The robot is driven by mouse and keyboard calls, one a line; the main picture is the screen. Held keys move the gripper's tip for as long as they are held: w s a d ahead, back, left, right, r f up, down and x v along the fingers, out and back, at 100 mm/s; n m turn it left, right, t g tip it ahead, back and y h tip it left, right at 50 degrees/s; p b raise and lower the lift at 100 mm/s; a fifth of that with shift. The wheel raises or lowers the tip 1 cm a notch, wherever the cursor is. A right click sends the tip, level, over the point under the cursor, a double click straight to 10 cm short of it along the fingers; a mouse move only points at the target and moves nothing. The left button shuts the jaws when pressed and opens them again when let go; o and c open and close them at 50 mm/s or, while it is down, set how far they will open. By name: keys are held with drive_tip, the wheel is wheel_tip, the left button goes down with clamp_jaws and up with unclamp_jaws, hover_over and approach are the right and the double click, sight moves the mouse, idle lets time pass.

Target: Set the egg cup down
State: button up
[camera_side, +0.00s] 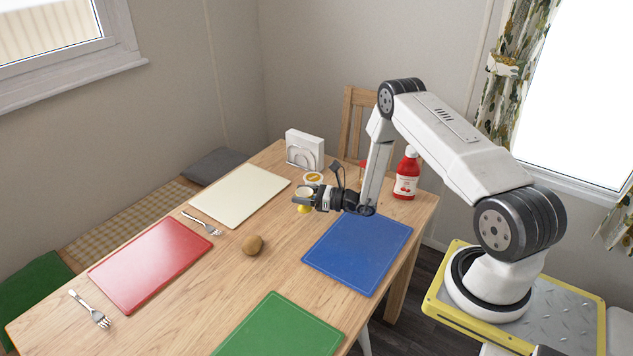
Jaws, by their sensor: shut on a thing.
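My gripper (308,198) is shut on the egg cup (304,209), a small yellow piece showing at and below the fingertips. A pale rounded part shows just above the fingers; I cannot tell if it belongs to the cup. The dark fingers hide much of the cup. My gripper reaches in from the right, over the wooden table (200,270) between the cream mat and the blue mat. The cup appears to be above the table, but its exact height is hard to tell from this view.
A cream mat (240,195), red mat (150,263), blue mat (358,250) and green mat (280,330) lie on the table. A brown potato-like thing (253,245) sits mid-table. A napkin holder (304,150), a round yellow-and-white item (313,177) and a red bottle (406,175) stand behind.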

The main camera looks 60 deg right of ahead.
drive_tip(key=shift+w+d+f, duration=0.25)
drive_tip(key=shift+w+f, duration=0.55)
drive_tip(key=shift+f, duration=0.2)
drive_tip(key=shift+w+d+f, duration=0.2)
drive_tip(key=shift+w+f, duration=0.6)
drive_tip(key=shift+f, duration=0.2)
drive_tip(key=shift+f, duration=0.1)
drive_tip(key=shift+w+f, duration=0.15)
drive_tip(key=shift+f, duration=1.5)
drive_tip(key=shift+f, duration=0.15)
drive_tip(key=o, duration=1.2)
drive_tip(key=shift+o, duration=0.2)
